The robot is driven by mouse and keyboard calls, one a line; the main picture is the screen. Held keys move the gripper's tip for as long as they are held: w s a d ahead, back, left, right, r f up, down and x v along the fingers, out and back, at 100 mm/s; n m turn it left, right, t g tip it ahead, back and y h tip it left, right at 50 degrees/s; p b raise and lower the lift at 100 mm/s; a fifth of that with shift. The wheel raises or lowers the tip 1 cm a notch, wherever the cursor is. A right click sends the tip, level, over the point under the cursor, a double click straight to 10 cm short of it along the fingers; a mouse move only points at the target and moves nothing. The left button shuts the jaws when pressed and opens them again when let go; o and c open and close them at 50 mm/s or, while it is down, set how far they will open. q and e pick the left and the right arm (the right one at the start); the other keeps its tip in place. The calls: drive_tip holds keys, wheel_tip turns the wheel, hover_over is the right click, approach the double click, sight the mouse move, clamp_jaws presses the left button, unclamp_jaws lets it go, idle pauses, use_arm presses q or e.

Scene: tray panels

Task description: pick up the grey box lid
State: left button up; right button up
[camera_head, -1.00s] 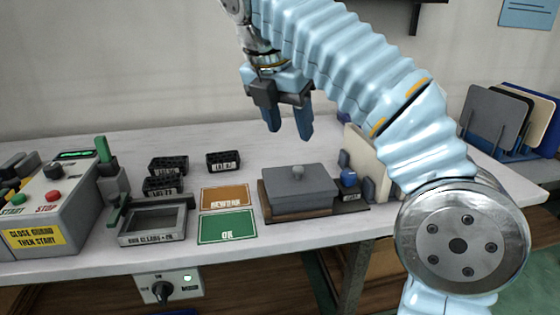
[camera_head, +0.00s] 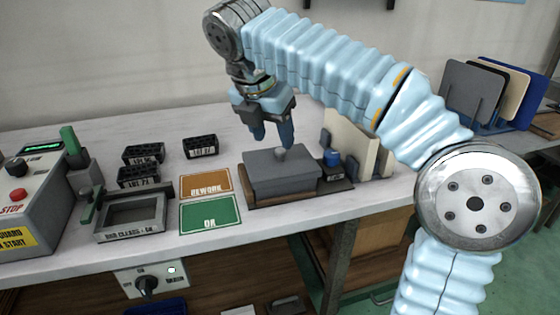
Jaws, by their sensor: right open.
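My right gripper (camera_head: 272,136) points down just above and behind the knob. Its blue fingers are open and apart, with nothing between them. The front of the knob shows below the fingers; I cannot tell whether a finger touches it. My left gripper is not in view.
The orange REWORK card (camera_head: 206,182) and green OK card (camera_head: 211,213) lie left. A grey frame fixture (camera_head: 132,216) and several black blocks (camera_head: 200,147) stand farther left.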

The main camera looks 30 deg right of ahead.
sight(280, 150)
drive_tip(key=x, duration=0.5)
drive_tip(key=shift+w+d, duration=0.25)
drive_tip(key=shift+r, duration=0.1)
clamp_jaws()
